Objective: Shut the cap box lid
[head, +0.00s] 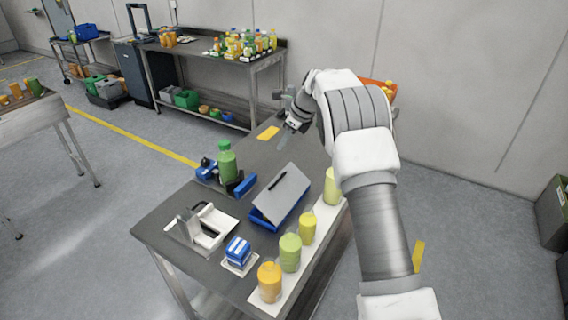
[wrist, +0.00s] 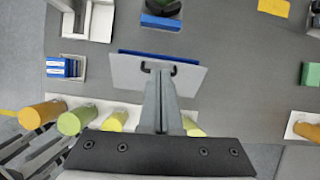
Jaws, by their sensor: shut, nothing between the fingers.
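The cap box (head: 266,221) is blue and stands on the dark workbench. Its grey lid (head: 284,194), with a black handle (head: 277,180), is tilted up above the box, so it is not flat on it; the box's inside is hidden. In the wrist view the lid (wrist: 125,72) lies under my fingers, with a blue strip of the box (wrist: 150,53) along its far edge. My gripper (head: 283,141) is shut and empty, above the bench beyond the box in the head view. In the wrist view my fingertips (wrist: 159,72) overlap the handle; touching cannot be told.
Several bottles or cups of yellow, green and orange (head: 290,252) stand on a white strip along the bench's right edge. A white tray (head: 207,228), a blue block stack (head: 238,250) and a green bottle (head: 227,161) stand left of the box. A yellow card (head: 268,133) lies farther back.

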